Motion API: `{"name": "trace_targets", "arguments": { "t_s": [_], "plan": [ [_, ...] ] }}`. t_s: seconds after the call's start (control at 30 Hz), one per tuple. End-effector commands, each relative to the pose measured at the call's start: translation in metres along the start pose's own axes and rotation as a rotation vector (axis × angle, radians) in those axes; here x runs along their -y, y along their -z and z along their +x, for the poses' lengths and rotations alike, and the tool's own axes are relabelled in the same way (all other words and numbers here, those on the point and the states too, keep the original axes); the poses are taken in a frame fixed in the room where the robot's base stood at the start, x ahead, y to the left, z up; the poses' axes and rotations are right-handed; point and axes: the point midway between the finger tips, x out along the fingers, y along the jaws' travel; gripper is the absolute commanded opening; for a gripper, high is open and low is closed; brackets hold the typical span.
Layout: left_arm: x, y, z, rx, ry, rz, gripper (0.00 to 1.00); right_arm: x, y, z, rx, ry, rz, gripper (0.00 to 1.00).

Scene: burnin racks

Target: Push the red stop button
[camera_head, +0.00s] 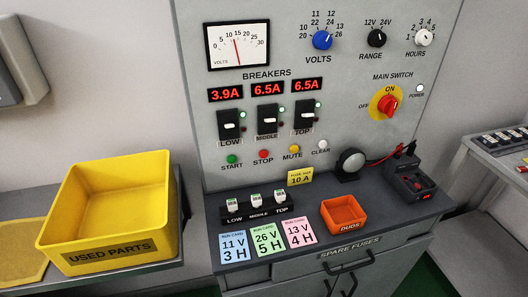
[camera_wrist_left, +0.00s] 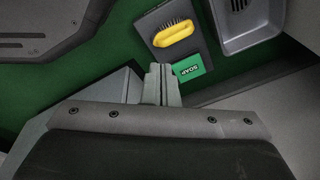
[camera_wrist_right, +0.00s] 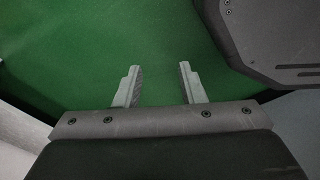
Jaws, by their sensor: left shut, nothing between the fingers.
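The red stop button (camera_head: 263,154) is on the grey upright panel, above the printed word STOP. It sits between the green start button (camera_head: 232,159) on its left and the yellow mute button (camera_head: 294,149) on its right. No gripper shows in the head view, and nothing covers the button. In the left wrist view my left gripper (camera_wrist_left: 161,70) is shut and empty, its fingertips together. In the right wrist view my right gripper (camera_wrist_right: 158,70) is open and empty over the green floor.
A yellow USED PARTS bin (camera_head: 108,254) stands at left. The left wrist view shows a yellow brush (camera_wrist_left: 174,33).

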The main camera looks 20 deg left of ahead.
Motion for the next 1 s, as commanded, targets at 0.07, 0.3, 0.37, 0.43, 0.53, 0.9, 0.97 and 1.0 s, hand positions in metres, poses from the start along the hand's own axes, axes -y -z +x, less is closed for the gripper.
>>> {"name": "trace_targets", "arguments": {
  "t_s": [0.07,0.3,0.37,0.43,0.53,0.9,0.97,1.0],
  "plan": [
    [0.0,0.04,-0.028,-0.044,-0.003,0.019,0.0,0.0,0.002,-0.014,0.0,0.002,0.001,0.36],
    [0.001,0.139,-0.115,-0.15,-0.009,0.086,0.0,0.004,0.004,-0.039,0.0,0.009,0.004,0.36],
    [0.001,0.161,-0.142,-0.177,-0.01,0.104,0.0,0.005,0.005,-0.045,0.0,0.011,0.005,0.36],
    [0.001,0.183,-0.175,-0.209,-0.01,0.126,0.0,0.006,0.006,-0.052,0.0,0.013,0.005,0.36],
    [0.001,0.211,-0.225,-0.255,-0.01,0.156,0.0,0.005,0.007,-0.062,0.0,0.013,0.005,0.36],
    [0.003,0.257,-0.373,-0.376,0.001,0.25,0.0,-0.002,0.01,-0.087,-0.001,0.008,0.003,0.36],
    [0.003,0.26,-0.39,-0.39,0.003,0.261,0.0,-0.003,0.011,-0.089,-0.001,0.007,0.003,0.36],
    [0.003,0.261,-0.401,-0.398,0.005,0.268,0.0,-0.004,0.011,-0.091,-0.001,0.006,0.002,0.36]
  ]
}}
